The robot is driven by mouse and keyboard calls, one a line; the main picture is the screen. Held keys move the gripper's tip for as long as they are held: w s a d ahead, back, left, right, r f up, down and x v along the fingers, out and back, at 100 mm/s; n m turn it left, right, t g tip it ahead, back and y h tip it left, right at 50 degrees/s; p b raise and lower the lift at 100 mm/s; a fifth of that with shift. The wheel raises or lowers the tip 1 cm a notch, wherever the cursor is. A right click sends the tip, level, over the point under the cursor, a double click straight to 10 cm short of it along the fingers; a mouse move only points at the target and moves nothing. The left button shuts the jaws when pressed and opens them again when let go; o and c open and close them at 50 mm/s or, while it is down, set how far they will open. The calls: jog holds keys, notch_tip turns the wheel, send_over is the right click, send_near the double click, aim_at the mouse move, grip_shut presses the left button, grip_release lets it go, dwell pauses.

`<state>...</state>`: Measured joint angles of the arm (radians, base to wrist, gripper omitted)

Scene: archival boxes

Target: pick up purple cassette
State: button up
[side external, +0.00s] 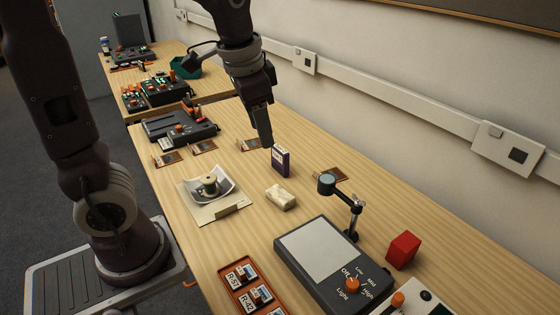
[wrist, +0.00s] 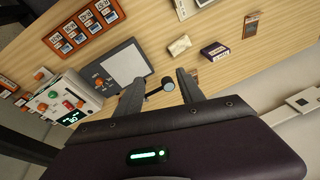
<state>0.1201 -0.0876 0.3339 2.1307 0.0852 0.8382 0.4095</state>
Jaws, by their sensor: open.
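The purple cassette (side external: 281,162) stands upright on the wooden table, with a pale label on its face. In the wrist view the cassette (wrist: 215,51) lies up and to the right of the right fingertip, outside the space between the fingers. My gripper (side external: 267,142) points down near the cassette, its tip just left of the cassette's top in the side view. In the wrist view the gripper (wrist: 159,75) has its two fingers spread with nothing held between them. I cannot tell how high the fingertips are above the table.
A cream block (side external: 281,197) lies close to the cassette. A jointed stand with a round head (side external: 326,184), a grey light panel device (side external: 322,262) and a red block (side external: 403,250) are nearer the camera. A paper tray with a roll (side external: 210,187) lies left. The wall runs along the right.

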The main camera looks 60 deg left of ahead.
jog(key=w+a+f+m+g+y, duration=0.2)
jog(key=w+a+f+m+y, duration=0.1)
jog(key=w+a+f, duration=0.5)
jog(key=m+y, duration=1)
jog(key=m, duration=0.2)
send_over(275, 150)
jog(key=w+d, duration=0.1)
jog(key=shift+g, duration=0.4)
jog(key=f, duration=1)
jog(key=shift+d+f, duration=0.2)
jog(key=shift+f, duration=0.05)
jog(key=shift+w+f, duration=0.1)
jog(key=shift+f, duration=0.25)
notch_tip(275, 150, down, 7)
jog(key=shift+r, duration=0.2)
jog(key=x, duration=0.3)
grip_shut()
